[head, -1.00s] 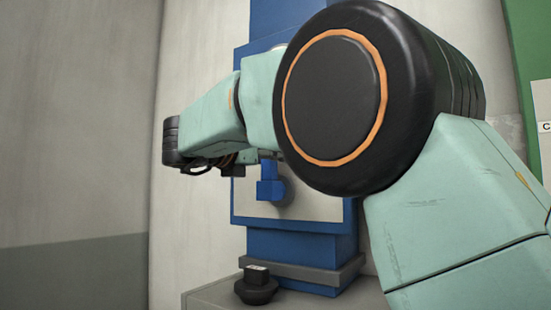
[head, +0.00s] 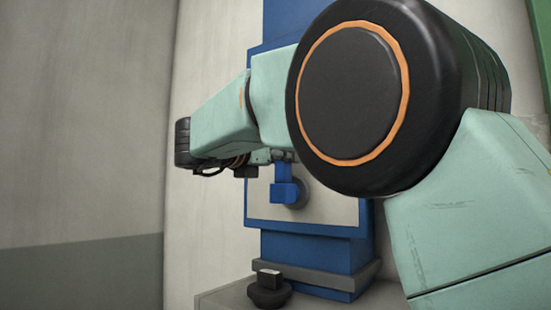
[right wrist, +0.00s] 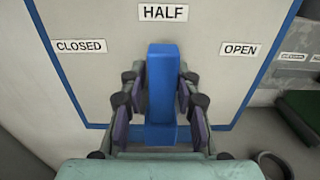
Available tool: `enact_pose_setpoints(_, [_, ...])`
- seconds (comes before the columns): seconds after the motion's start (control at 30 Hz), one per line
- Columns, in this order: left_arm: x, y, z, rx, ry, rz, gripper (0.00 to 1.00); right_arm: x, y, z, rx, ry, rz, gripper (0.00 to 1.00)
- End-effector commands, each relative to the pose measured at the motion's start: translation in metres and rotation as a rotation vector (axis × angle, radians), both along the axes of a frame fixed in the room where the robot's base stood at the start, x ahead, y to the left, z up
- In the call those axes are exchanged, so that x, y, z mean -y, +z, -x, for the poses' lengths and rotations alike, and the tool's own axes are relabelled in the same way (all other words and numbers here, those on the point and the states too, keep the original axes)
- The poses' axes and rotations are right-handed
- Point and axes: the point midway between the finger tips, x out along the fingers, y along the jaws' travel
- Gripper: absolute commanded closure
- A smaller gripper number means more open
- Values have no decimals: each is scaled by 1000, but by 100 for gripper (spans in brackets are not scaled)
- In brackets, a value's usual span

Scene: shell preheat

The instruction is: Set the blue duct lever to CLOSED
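The blue lever (right wrist: 162,95) stands upright in the right wrist view, in line with the HALF label (right wrist: 163,12). The CLOSED label (right wrist: 79,46) is to its left and the OPEN label (right wrist: 240,49) to its right. My right gripper (right wrist: 162,92) is open around the lever, with one finger on each side and narrow gaps showing. In the head view my right arm hides the gripper's fingers and much of the panel. The lever's blue base end (head: 286,192) shows below the arm. My left gripper is not in view.
The pale panel (head: 325,211) is set on a blue duct (head: 310,248) against a grey wall. A small black knob-like object (head: 268,290) stands on a grey ledge (head: 225,297) below. In the right wrist view, a green item (right wrist: 305,112) lies at the right.

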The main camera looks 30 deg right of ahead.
Motion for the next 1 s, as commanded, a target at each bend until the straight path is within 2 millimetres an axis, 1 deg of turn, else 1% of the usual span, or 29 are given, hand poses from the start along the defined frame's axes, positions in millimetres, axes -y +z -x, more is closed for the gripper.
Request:
enact_pose_setpoints(0.03, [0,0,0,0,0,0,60,1,0,0,0,0,0,76])
enact_pose_setpoints(0.3, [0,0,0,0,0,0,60,2,0,0,-1,-1,-2,98])
enact_pose_setpoints(0.33, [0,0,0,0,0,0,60,3,0,0,-1,-1,-2,100])
enact_pose_setpoints(0.8, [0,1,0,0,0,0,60,3,-1,-1,-4,-1,-3,100])
enact_pose_setpoints(1.0, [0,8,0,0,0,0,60,4,0,-8,-25,-1,5,100])
